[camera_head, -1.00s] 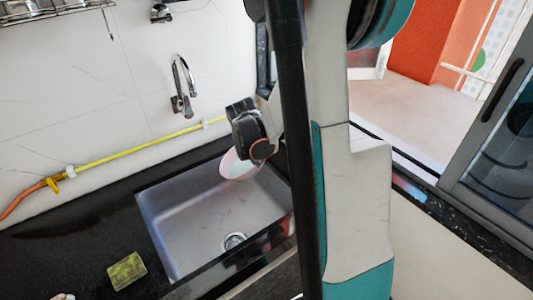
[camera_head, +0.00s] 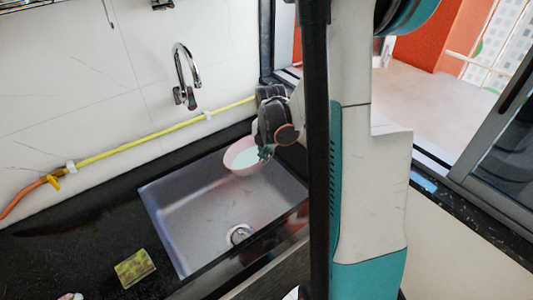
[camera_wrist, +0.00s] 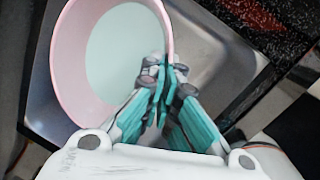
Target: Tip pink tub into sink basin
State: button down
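The pink tub (camera_head: 231,154) hangs over the back right part of the steel sink basin (camera_head: 195,215) in the head view. Its inside shows a pale aqua surface, which looks like liquid. My gripper (camera_head: 266,152) is at the tub's right side. In the wrist view, the tub (camera_wrist: 68,65) fills the upper left, and my gripper's teal fingers (camera_wrist: 165,85) are closed together on its near right rim. The basin (camera_wrist: 205,45) shows beneath and to the right. The exact tilt of the tub is hard to tell.
A chrome tap (camera_head: 183,75) is on the wall behind the basin, and a yellow pipe (camera_head: 150,138) runs along that wall. A yellow-green sponge (camera_head: 134,268) lies on the black counter (camera_head: 75,240) left of the basin. A window (camera_head: 510,140) is at the right.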

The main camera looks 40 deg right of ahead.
jog(key=shift+y, duration=0.7)
jog(key=shift+r+p, duration=1.75)
jog(key=shift+r, duration=0.8)
jog(key=shift+w+a+f+m, duration=0.2)
jog(key=shift+a+m, duration=0.2)
jog(key=shift+a, duration=0.15)
jog(key=w+a+f+m+g+h, duration=0.1)
jog(key=a+f+m, duration=0.1)
jog(key=a+m, duration=0.8)
jog(key=w+a+f+m+g+h, duration=0.1)
jog(key=w+a+m, duration=0.1)
jog(key=a+m, duration=0.8)
jog(key=a, duration=0.3)
jog(key=shift+a+f+h, duration=0.15)
jog(key=shift+f+h, duration=0.15)
jog(key=shift+f, duration=0.05)
